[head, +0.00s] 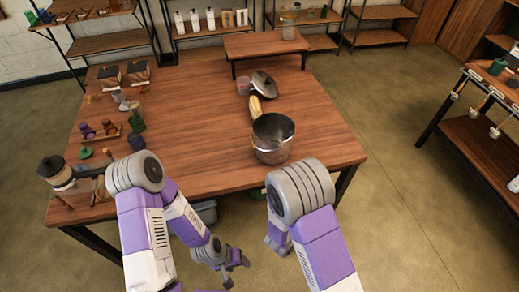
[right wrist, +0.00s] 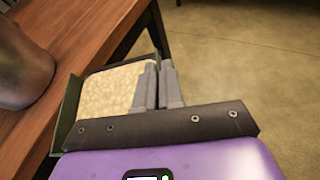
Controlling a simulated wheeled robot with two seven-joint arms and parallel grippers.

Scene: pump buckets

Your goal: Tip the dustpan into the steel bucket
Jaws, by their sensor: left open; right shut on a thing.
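The steel bucket (head: 272,152) stands upright near the table's front edge, and its side shows at the left of the right wrist view (right wrist: 20,65). My right gripper (right wrist: 157,68) is shut on the dustpan (right wrist: 67,112); the exact grip point is hard to see. The dustpan is dark green and carries pale, grainy material (right wrist: 110,92). It is beside the table edge, to the right of the bucket in that view and apart from it. In the head view my right arm largely hides this gripper. My left gripper (head: 234,263) is open and empty, low before the table.
The wooden table (head: 200,120) fills the middle. A yellow item (head: 255,107) and a lidded pot (head: 264,84) are behind the bucket. Jars and small items line the table's left side. A raised shelf (head: 265,44) stands at the back.

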